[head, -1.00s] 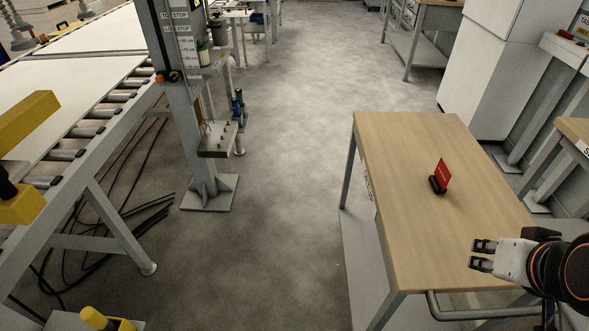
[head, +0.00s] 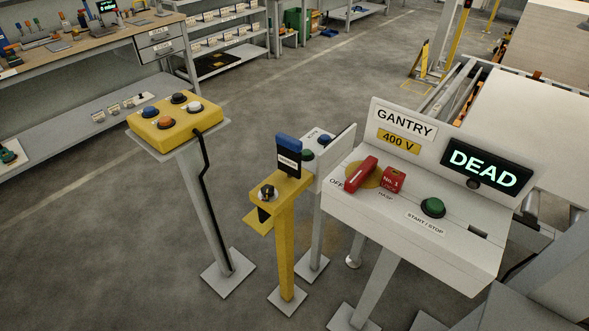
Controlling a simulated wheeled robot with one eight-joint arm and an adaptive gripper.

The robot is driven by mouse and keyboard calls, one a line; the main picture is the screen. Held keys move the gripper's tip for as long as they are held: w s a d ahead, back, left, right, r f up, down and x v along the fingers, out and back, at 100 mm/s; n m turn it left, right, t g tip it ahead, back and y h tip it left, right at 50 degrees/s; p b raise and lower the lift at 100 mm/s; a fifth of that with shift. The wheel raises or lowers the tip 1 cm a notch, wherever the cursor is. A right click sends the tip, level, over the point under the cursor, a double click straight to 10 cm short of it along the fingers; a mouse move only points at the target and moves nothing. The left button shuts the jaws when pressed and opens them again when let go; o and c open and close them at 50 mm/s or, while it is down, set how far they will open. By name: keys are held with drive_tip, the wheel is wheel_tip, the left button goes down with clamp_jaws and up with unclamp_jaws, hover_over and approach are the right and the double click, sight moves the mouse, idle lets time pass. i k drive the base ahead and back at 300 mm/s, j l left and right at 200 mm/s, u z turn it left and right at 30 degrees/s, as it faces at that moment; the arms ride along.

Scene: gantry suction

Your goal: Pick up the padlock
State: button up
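A small red block marked "No. 1" (head: 394,180), which looks like the padlock, is on the sloping top of the white gantry control desk (head: 465,248). It is above a label that seems to read "HASP". Just left of it, a red switch handle (head: 361,174) lies slantwise across a yellow disc, near the word "OFF". I cannot tell whether the padlock is hooked through anything; its shackle is not clear. My gripper is not in this view.
The desk has a green start/stop button (head: 432,207) and a display reading "DEAD" (head: 484,167). A yellow post (head: 284,240) with a black knob and a yellow button box (head: 177,124) on a stand are to the left. Open floor (head: 110,250) lies at lower left.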

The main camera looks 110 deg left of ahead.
sight(393, 179)
drive_tip(key=u, duration=2.9)
